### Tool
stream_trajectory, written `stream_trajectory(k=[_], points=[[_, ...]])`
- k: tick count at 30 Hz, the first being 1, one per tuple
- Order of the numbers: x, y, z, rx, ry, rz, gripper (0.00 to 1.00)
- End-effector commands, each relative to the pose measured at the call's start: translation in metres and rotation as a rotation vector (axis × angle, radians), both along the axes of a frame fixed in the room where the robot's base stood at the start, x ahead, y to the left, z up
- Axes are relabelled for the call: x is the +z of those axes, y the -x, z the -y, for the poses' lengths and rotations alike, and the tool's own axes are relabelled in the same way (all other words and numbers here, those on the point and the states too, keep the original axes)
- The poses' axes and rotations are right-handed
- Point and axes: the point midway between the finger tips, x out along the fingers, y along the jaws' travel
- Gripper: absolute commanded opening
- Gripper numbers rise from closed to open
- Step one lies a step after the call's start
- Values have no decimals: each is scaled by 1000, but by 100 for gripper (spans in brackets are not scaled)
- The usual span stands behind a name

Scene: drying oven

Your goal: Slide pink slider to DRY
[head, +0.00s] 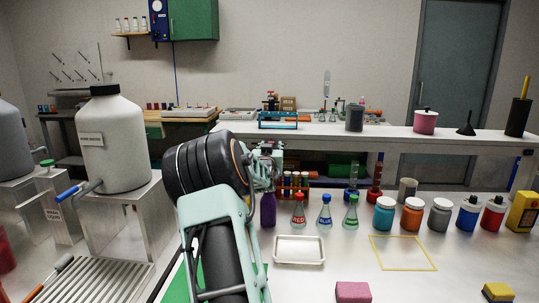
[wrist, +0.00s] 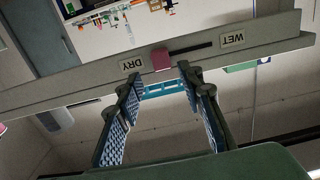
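In the wrist view, which looks upside down, a long grey bar (wrist: 95,79) crosses the picture. It carries a DRY label (wrist: 131,65) and a WET label (wrist: 232,39), with a dark slot (wrist: 194,49) between them. The pink slider (wrist: 161,59) sits at the DRY end of the slot, close beside that label. My gripper (wrist: 159,77) is open, its two fingers apart with the slider showing between the tips. I cannot tell whether either tip touches it. In the head view my gripper (head: 268,160) is partly hidden by my arm, and I cannot make out the slider there.
In the head view, red, blue and green flasks (head: 325,212), a white tray (head: 299,250) and several jars (head: 412,215) stand on the table right of my arm. A large white tank (head: 112,140) stands at left. A yellow outlined square (head: 403,269) is empty.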

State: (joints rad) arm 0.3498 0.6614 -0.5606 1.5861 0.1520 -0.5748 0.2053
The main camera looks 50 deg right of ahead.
Motion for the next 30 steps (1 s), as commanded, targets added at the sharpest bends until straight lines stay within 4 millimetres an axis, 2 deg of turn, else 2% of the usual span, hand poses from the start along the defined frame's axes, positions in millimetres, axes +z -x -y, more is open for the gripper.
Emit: stream_trajectory(k=[6, 15, 30], points=[[1, 23, -30, 1, -2, 2, 35], [1, 49, -60, -1, 0, 1, 35], [0, 55, -67, -2, 0, 0, 35]])
